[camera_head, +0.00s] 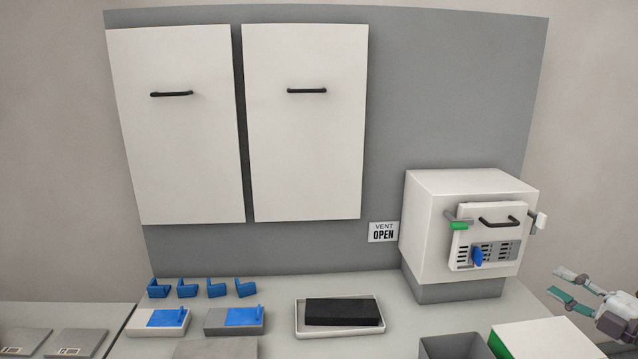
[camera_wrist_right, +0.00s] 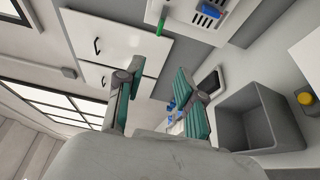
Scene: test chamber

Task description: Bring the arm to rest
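My right gripper (camera_head: 572,290) is at the right edge of the head view, to the right of the white chamber box. Its two fingers with teal pads are spread apart, with nothing between them. The right wrist view also shows the open fingers (camera_wrist_right: 160,95). They point towards the back wall and hang in free air, touching nothing that I can see. My left gripper is in neither view.
The white chamber (camera_head: 448,200) with a black handle stands on the bench. A tray (camera_head: 340,334) holds a dark slab (camera_head: 342,312). A grey bin (camera_head: 450,345) and a green-edged white box (camera_head: 545,340) are near the front right. Blue brackets (camera_head: 187,290) stand at left.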

